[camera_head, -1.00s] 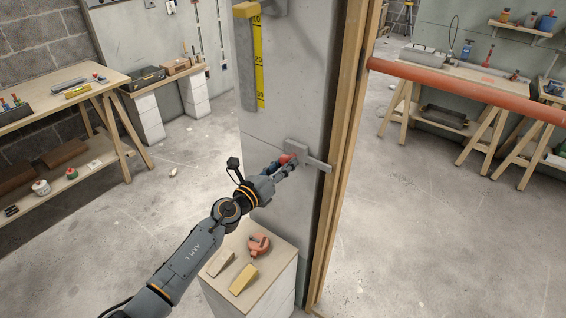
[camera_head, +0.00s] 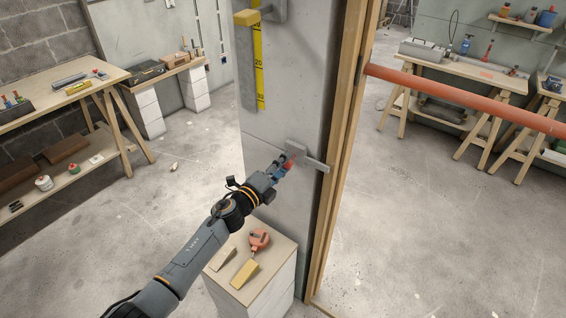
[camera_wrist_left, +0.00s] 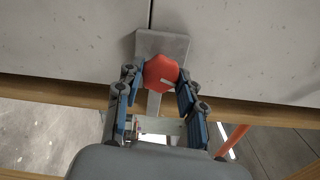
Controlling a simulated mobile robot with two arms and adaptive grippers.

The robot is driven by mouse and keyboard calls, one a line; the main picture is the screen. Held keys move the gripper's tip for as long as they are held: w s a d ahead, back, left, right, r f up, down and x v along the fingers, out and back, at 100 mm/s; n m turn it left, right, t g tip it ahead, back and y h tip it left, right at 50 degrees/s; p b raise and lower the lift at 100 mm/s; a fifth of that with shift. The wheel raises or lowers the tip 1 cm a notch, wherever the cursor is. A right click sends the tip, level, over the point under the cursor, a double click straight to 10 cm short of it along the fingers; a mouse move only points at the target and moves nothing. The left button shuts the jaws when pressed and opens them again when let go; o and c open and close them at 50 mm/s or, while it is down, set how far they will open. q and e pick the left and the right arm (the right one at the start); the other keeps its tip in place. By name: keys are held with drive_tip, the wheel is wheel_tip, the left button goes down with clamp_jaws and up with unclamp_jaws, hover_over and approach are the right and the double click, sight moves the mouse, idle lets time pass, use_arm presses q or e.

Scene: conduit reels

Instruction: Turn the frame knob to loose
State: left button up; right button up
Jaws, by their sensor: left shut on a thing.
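In the head view the bracket (camera_head: 312,162) sticks out toward the post, and the knob (camera_head: 289,164) is mostly hidden by my gripper. My left gripper (camera_wrist_left: 158,80) is shut on the knob, one finger on each side. It also shows in the head view (camera_head: 284,168). My right gripper is in neither view.
A grey hanging rule with a yellow scale (camera_head: 259,68) is above. A long orange pipe (camera_head: 460,97) crosses at the right. Workbenches stand behind.

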use_arm(q)
drive_tip(key=n+p, duration=0.3)
drive_tip(key=n, duration=0.9)
idle(0.5)
drive_tip(key=o, duration=1.2)
drive_tip(key=v, duration=1.2)
